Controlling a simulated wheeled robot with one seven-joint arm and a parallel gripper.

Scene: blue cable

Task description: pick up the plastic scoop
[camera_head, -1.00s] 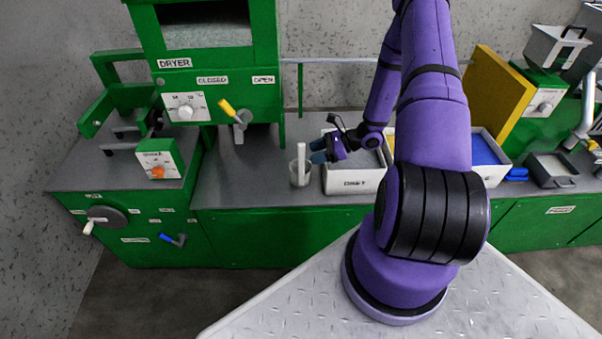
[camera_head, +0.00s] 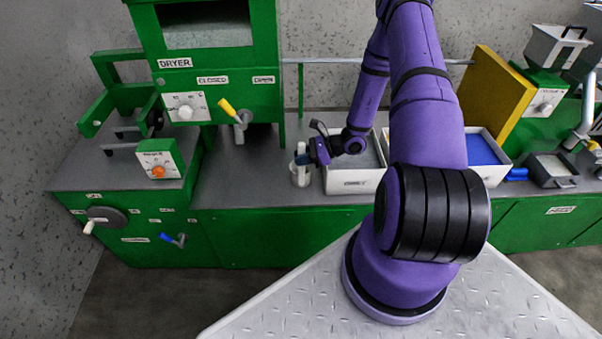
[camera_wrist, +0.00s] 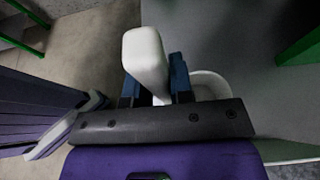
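The plastic scoop shows as a thick white upright handle (camera_wrist: 146,52) in the wrist view. In the head view, the top of its handle (camera_head: 301,147) rises from a small pale round cup (camera_head: 300,178) on the counter. The cup rim (camera_wrist: 212,82) also shows in the wrist view, beside the right finger. My gripper (camera_head: 303,158) is at the handle, above the cup. In the wrist view, the blue fingers of my gripper (camera_wrist: 157,86) stand on both sides of the handle. Whether they press on it cannot be told. The scoop's lower end is hidden.
A white labelled bin (camera_head: 352,182) stands right of the cup, under my wrist. The green dryer (camera_head: 215,80) with a yellow lever (camera_head: 228,107) stands at the left. A bin with blue contents (camera_head: 485,152) is further right. The counter left of the cup (camera_head: 240,180) is clear.

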